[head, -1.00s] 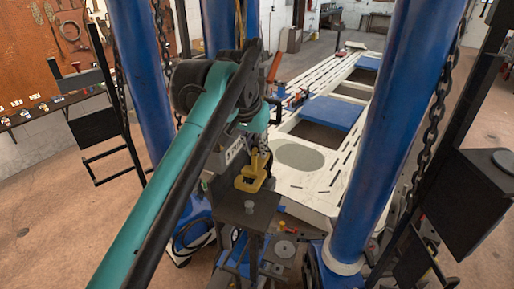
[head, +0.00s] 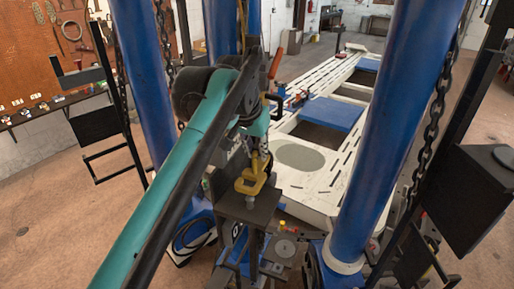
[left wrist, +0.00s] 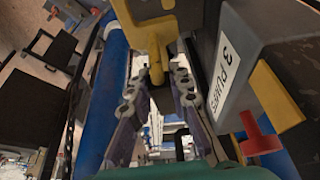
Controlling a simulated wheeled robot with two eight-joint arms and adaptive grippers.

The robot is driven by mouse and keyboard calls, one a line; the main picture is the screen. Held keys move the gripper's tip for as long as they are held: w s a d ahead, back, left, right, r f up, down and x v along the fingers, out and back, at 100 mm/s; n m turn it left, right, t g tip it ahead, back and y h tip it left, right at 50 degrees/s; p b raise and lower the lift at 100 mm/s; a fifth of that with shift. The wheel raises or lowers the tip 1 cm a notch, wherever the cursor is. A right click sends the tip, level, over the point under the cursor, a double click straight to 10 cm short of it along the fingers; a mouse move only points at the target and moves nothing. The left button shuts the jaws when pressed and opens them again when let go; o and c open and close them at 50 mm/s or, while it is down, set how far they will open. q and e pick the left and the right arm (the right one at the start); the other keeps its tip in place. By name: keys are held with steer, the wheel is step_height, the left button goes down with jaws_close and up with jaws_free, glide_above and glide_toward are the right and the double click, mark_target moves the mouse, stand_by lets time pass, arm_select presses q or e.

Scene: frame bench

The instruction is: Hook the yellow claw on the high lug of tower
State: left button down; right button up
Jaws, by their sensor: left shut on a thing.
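In the head view my teal arm mostly hides the gripper. Blue tower columns stand at right (head: 385,120) and left (head: 140,95). I cannot tell which part is the high lug. My right gripper is not in view.
A grey box labelled "3 PUMPS" (left wrist: 232,60) with a red handle (left wrist: 258,138) is close to the gripper's right side in the left wrist view. A white slotted frame bench (head: 330,180) extends behind. A dark chain (head: 432,110) hangs beside the right column.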

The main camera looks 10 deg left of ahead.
mark_target(257, 173)
arm_select(q)
steer(key=shift+w+f+b, duration=0.2)
steer(key=shift+f+b, duration=0.45)
steer(key=shift+f, duration=0.6)
steer(key=shift+s+f+b, duration=0.1)
steer(key=shift+f+b, duration=0.55)
steer(key=shift+f, duration=0.25)
steer(key=shift+f+b, duration=0.95)
steer(key=shift+f, duration=0.7)
steer(key=c, duration=1.3)
jaws_free()
steer(key=v, duration=1.2)
